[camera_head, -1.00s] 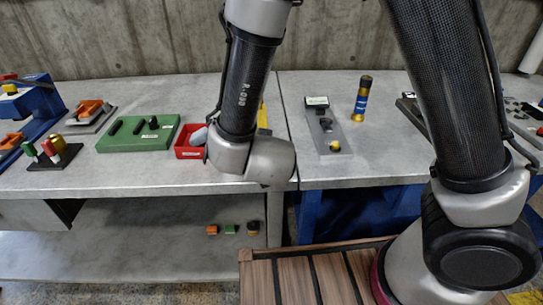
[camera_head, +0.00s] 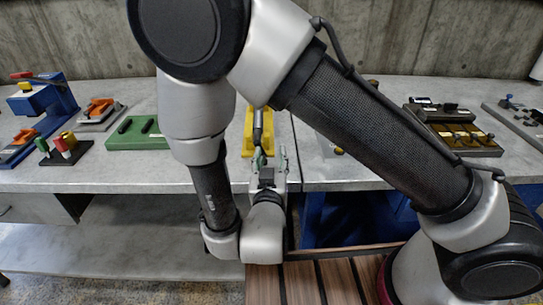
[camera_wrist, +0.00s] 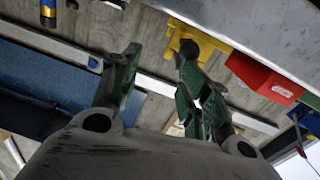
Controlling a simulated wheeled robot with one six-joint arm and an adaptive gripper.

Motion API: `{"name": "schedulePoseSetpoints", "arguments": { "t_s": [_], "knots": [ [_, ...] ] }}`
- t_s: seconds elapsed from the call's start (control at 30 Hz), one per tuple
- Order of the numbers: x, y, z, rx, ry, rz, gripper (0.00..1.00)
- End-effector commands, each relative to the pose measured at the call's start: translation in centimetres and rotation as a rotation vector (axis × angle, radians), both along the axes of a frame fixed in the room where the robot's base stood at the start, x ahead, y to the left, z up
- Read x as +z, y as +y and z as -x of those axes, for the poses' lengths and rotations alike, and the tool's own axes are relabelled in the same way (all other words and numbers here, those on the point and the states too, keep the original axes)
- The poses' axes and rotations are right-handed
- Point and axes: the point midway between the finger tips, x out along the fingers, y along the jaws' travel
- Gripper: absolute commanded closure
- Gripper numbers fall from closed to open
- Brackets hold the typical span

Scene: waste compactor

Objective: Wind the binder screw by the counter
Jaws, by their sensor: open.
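My gripper (camera_head: 270,158) is open and empty at the table's front edge, its fingers pointing towards the yellow fixture (camera_head: 249,132). In the wrist view, the two dark green fingers of my gripper (camera_wrist: 160,54) stand wide apart. The yellow fixture (camera_wrist: 210,40) is beyond the right fingertip, with a dark round part on it; I see no contact. A grey plate (camera_head: 328,149) with a small yellow-tipped part is mostly hidden behind my arm. I cannot clearly make out the binder screw or the counter.
A green block (camera_head: 133,134), a dark stand (camera_head: 66,152) with coloured pegs and a blue press (camera_head: 45,100) stand left. A dark tray (camera_head: 455,130) is at right. Bare tabletop (camera_head: 130,178) runs along the front.

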Motion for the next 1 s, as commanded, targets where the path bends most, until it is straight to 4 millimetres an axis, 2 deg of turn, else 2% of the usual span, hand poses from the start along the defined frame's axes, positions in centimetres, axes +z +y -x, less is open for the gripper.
{"name": "schedulePoseSetpoints", "arguments": {
  "t_s": [0.1, 0.4, 0.6, 0.63, 0.7, 0.73, 0.83, 0.87, 1.0],
  "knots": [
    [0.13, -0.33, -1.15, -0.008, -0.004, -0.003, 0.6],
    [0.11, -0.32, -1.38, -0.006, -0.004, -0.002, 0.61],
    [0.11, -0.28, -1.36, -0.006, -0.004, -0.002, 0.97],
    [0.11, -0.28, -1.36, -0.006, -0.004, -0.002, 1.0],
    [0.11, -0.27, -1.35, -0.005, -0.004, -0.002, 1.0],
    [0.11, -0.27, -1.35, -0.005, -0.004, -0.003, 0.81],
    [0.11, -0.25, -1.35, -0.005, -0.004, -0.003, 0.63],
    [0.12, -0.24, -1.35, -0.004, -0.004, -0.003, 0.6],
    [0.12, -0.22, -1.36, -0.004, -0.004, -0.003, 0.6]
  ]
}}
